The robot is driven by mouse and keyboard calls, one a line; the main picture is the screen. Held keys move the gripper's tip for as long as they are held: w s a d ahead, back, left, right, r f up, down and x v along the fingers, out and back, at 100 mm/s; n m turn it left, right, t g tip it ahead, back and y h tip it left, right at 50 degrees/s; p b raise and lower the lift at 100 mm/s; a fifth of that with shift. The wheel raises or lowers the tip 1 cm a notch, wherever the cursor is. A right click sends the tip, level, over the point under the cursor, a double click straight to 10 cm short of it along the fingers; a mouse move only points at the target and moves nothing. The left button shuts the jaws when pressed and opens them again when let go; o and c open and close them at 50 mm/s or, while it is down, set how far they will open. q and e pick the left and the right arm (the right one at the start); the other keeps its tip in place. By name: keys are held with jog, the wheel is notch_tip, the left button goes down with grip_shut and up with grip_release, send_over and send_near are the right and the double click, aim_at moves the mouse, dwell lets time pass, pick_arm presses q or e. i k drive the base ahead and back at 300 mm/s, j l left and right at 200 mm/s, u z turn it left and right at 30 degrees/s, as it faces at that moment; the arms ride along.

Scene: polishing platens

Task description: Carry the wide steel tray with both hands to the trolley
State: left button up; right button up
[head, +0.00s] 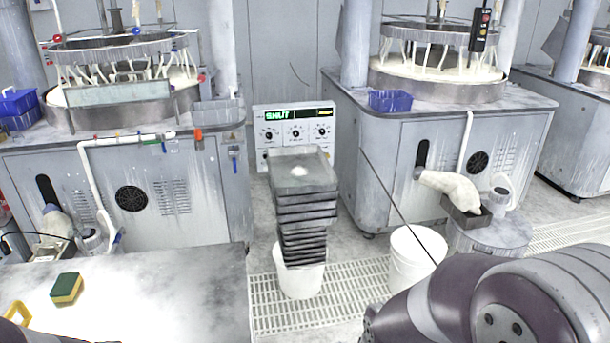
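A stack of grey steel trays stands in the middle of the head view. The top tray (288,183) is wide and shallow, with a pale spot on its floor. The trays below sit slightly askew, and the stack rises above a white bucket (300,279); I cannot tell what bears it. No trolley can be made out for sure. My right arm fills the lower right corner, but its gripper is out of view. My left gripper is not in view either.
A mottled grey worktop (170,290) at the lower left bears a yellow-green sponge (66,288). Polishing machines stand left (190,200) and right (400,160). Another white bucket (415,262) stands right of the stack. A control box (318,140) is behind. Floor grating (335,302) shows between.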

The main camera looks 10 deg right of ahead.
aim_at(178, 305)
jog(key=i+l, duration=0.15)
jog(key=l, duration=0.15)
jog(key=i+l, duration=0.25)
jog(key=i, duration=0.2)
jog(key=i+l, duration=0.25)
jog(key=i, duration=0.2)
jog(key=i+l, duration=0.2)
jog(key=i, duration=0.25)
jog(key=i+l, duration=0.25)
jog(key=i, duration=0.2)
jog(key=i+l, duration=0.25)
jog(key=i, duration=0.2)
jog(key=i+j, duration=0.1)
jog(key=i, duration=0.8)
